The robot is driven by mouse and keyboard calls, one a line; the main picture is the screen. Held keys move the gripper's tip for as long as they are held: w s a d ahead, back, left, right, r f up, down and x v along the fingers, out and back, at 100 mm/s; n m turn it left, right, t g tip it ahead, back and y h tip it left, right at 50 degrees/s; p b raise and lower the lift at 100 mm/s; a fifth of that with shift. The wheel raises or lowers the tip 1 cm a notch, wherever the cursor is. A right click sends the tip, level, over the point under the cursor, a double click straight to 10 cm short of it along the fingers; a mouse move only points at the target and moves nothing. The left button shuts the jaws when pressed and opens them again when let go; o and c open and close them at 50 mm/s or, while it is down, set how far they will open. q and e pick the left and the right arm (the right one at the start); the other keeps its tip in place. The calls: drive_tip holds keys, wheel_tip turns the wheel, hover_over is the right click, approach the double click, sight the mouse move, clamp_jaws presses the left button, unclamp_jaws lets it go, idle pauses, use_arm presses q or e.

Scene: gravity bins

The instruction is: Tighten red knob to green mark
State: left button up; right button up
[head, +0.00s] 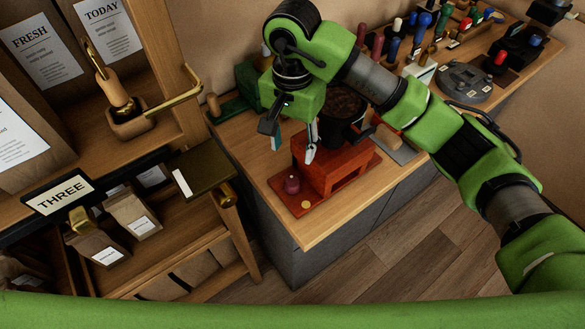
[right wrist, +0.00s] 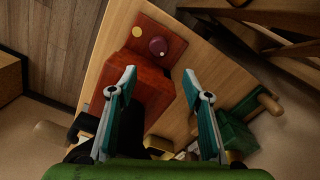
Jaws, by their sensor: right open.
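A dark red knob (head: 292,184) stands on the flat red base plate (head: 325,200) of a red wooden box (head: 322,165). In the right wrist view the knob (right wrist: 158,46) is round, with a small pale dot on its edge. A yellow disc (head: 306,204) lies on the plate beside the knob; it also shows in the wrist view (right wrist: 137,31). I cannot make out a green mark. My right gripper (head: 293,149) is open and empty above the box, with the knob beyond its fingertips in the wrist view (right wrist: 160,74). My left gripper is out of view.
The box stands near the wooden counter's (head: 305,236) front corner, with a dark round container (head: 343,105) behind it. A green device (head: 234,98) sits at the counter's left. Shelves with paper bags (head: 132,212) stand left. Several coloured-handled tools crowd the back right.

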drive_tip(key=p, duration=0.3)
hover_over(293, 181)
drive_tip(key=f, duration=0.6)
drive_tip(key=shift+s+f, duration=0.2)
drive_tip(key=f, duration=0.3)
drive_tip(key=shift+w+f+p, duration=0.2)
drive_tip(key=shift+p, duration=0.1)
drive_tip(key=shift+f+p, duration=0.3)
drive_tip(key=shift+f, duration=0.9)
drive_tip(key=shift+c, duration=1.2)
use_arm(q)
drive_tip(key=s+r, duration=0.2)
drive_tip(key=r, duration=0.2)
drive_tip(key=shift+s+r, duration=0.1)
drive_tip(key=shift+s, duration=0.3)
use_arm(e)
drive_tip(key=c, duration=0.9)
